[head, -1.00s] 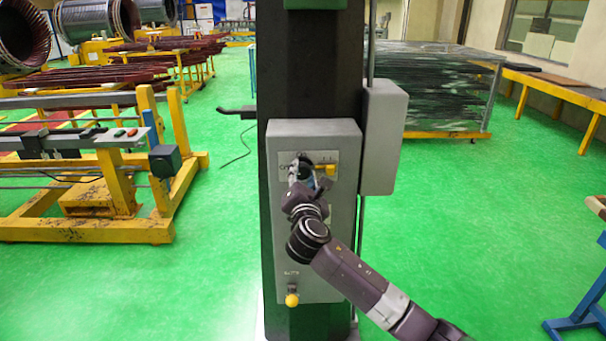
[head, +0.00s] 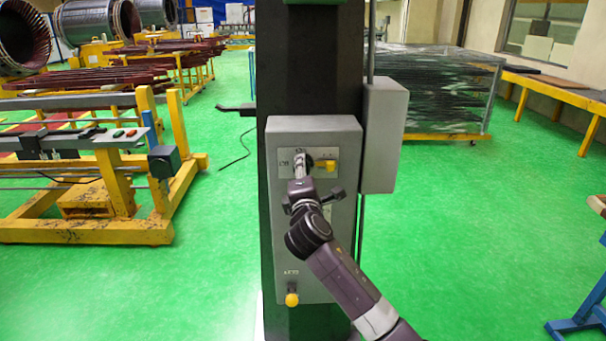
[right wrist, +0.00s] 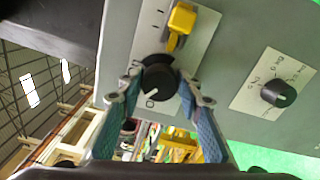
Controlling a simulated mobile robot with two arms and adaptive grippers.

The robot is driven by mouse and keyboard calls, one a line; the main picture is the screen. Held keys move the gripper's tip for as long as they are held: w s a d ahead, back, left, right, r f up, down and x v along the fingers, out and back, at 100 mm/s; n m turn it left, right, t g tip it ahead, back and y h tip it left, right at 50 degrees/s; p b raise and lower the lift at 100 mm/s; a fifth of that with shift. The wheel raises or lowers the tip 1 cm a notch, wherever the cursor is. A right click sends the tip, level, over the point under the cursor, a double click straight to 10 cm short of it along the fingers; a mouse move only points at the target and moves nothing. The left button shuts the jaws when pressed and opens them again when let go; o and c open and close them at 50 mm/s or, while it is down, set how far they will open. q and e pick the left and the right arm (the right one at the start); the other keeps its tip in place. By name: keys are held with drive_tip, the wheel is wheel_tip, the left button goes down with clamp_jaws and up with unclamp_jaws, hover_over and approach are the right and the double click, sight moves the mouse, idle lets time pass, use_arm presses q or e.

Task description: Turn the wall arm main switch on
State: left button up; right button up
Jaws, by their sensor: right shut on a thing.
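The grey control box (head: 318,215) is mounted on the dark column in the head view. Its black round switch knob (head: 306,158) sits near the top on a white label plate, partly hidden by my right gripper (head: 301,172). In the right wrist view the knob (right wrist: 157,80) lies between the blue-padded fingertips of my right gripper (right wrist: 159,92), which is shut on it. A white mark shows on the knob's face; the lettering around it is too small to read surely. My left gripper is not in view.
A yellow handle (head: 326,167) sits right beside the knob. A yellow-tipped lever (head: 291,299) is low on the box. The right wrist view shows another black knob (right wrist: 279,93). A smaller grey box (head: 384,135) juts out at the right.

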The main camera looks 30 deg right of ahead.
drive_tip(key=m+b, duration=0.1)
drive_tip(key=m, duration=0.2)
drive_tip(key=m+b, duration=0.1)
drive_tip(key=m, duration=0.3)
drive_tip(key=m+b, duration=0.1)
drive_tip(key=m, duration=0.2)
drive_tip(key=shift+f+m, duration=0.25)
drive_tip(key=shift+m, duration=0.05)
idle(0.4)
drive_tip(key=o, duration=1.2)
drive_tip(key=shift+c, duration=0.2)
drive_tip(key=v, duration=1.2)
